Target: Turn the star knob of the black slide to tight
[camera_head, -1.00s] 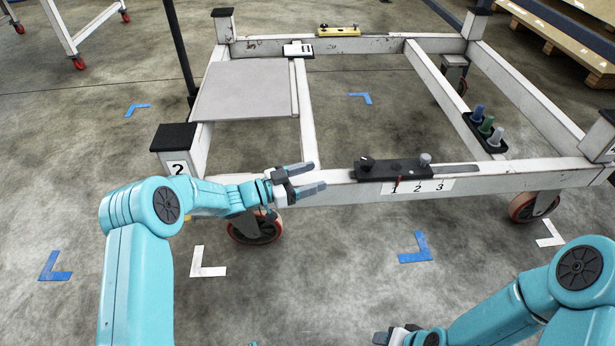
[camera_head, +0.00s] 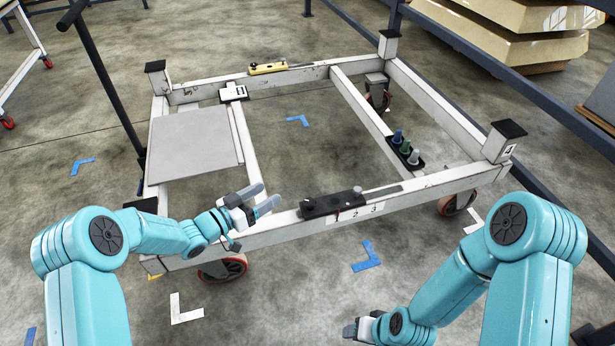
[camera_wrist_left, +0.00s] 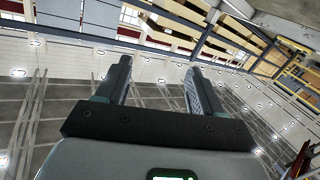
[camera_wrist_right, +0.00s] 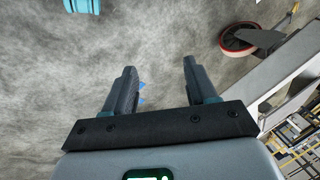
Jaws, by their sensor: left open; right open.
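The black slide (camera_head: 335,203) lies on the near rail of the white trolley frame, above a number label. A round black knob (camera_head: 308,204) sits at its left end and a grey knob (camera_head: 358,190) at its right end; which is the star knob I cannot tell. My left gripper (camera_head: 266,198) is open and empty, at the near rail just left of the slide and apart from it. It also shows open in the left wrist view (camera_wrist_left: 158,80). My right gripper (camera_head: 352,330) is low in front of the trolley, and shows open and empty in the right wrist view (camera_wrist_right: 160,85).
A grey panel (camera_head: 190,145) lies at the trolley's left. A yellow slide (camera_head: 268,68) sits on the far rail, and a black holder with coloured pegs (camera_head: 420,165) on the cross rail. A dark post (camera_head: 105,80) rises at left. Floor in front is clear, with tape corner marks.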

